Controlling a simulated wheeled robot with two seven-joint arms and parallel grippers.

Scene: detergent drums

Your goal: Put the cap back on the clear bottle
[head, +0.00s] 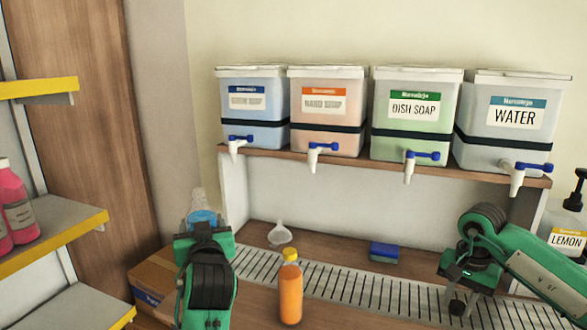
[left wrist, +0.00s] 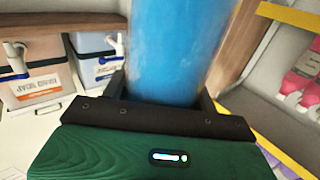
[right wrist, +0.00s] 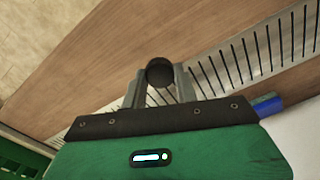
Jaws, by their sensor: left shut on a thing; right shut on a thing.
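The clear bottle (head: 203,217) holds blue liquid and stands upright in my left gripper (head: 204,229), which is shut on it. Its clear upper part rises above the gripper, and I see no cap on it. In the left wrist view its blue body (left wrist: 180,50) fills the space between the fingers, with its top out of frame. My right gripper (head: 460,288) is over the right part of the counter, shut on a small dark round cap. The cap (right wrist: 160,72) shows between the fingertips in the right wrist view. Cap and bottle are far apart.
An orange bottle (head: 290,290) stands at the front of the counter by the drain grate (head: 340,287). A clear funnel (head: 280,236) and a blue sponge (head: 384,252) lie behind. Several drums with taps line the shelf (head: 370,165) above. A lemon pump bottle (head: 568,235) stands right.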

